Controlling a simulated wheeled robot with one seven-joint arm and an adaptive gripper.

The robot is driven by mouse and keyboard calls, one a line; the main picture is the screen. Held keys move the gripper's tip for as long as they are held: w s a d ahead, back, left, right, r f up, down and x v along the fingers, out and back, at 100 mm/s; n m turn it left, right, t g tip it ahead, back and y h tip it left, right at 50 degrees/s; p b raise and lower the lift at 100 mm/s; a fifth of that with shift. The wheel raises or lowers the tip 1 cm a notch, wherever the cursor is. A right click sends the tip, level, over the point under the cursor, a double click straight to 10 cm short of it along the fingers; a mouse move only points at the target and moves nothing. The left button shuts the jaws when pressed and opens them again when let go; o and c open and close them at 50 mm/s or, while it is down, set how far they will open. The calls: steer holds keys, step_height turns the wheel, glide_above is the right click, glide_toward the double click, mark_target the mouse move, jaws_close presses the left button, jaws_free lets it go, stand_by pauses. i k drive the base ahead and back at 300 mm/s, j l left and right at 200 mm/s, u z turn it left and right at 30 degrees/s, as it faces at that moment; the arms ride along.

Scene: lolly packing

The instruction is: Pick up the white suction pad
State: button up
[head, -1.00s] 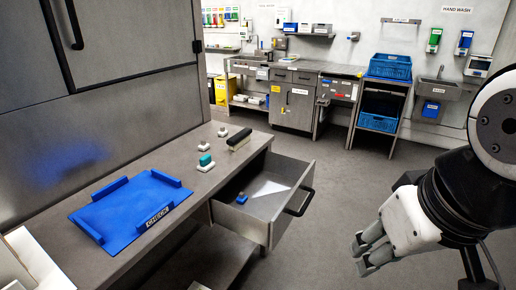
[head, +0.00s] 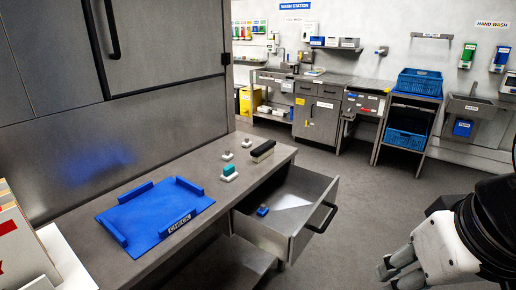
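Several small white pieces stand on the grey bench in the head view. A third white base carries a teal block (head: 229,173). A black bar with a pale base (head: 262,152) lies beside them near the drawer. I cannot tell at this size which of these is the white suction pad. My gripper (head: 388,276) is at the lower right, far from the bench pieces, with nothing visible in it. Its finger gap is unclear.
A blue mat with raised edges and a CHECK label (head: 150,212) lies on the bench. An open drawer (head: 262,238) juts out, holding a small blue item (head: 262,211) and a white sheet (head: 291,201). A printed box (head: 24,245) stands at the left. The floor right of the drawer is clear.

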mark_target(247, 144)
steer(key=i+l+z, duration=0.95)
steer(key=i+z, duration=0.3)
steer(key=i, duration=0.15)
steer(key=i+l+u, duration=0.1)
steer(key=i+u, duration=0.15)
steer(key=i, duration=0.35)
steer(key=i+l+u, duration=0.25)
steer(key=i, duration=0.3)
steer(key=i+u, duration=0.2)
steer(key=u, duration=0.25)
steer(key=i+u, duration=0.2)
steer(key=u, duration=0.25)
steer(key=i+l+u, duration=0.2)
steer(key=u, duration=0.3)
steer(key=i+l+u, duration=0.15)
steer(key=u, duration=0.3)
steer(key=i+u, duration=0.25)
steer(key=u, duration=0.2)
steer(key=i+l+u, duration=0.2)
steer(key=u, duration=0.25)
steer(key=i+l+u, duration=0.2)
steer(key=u, duration=0.2)
steer(key=i+l+u, duration=0.15)
steer(key=l+u, duration=0.3)
steer(key=i+u, duration=0.1)
steer(key=i+j, duration=0.05)
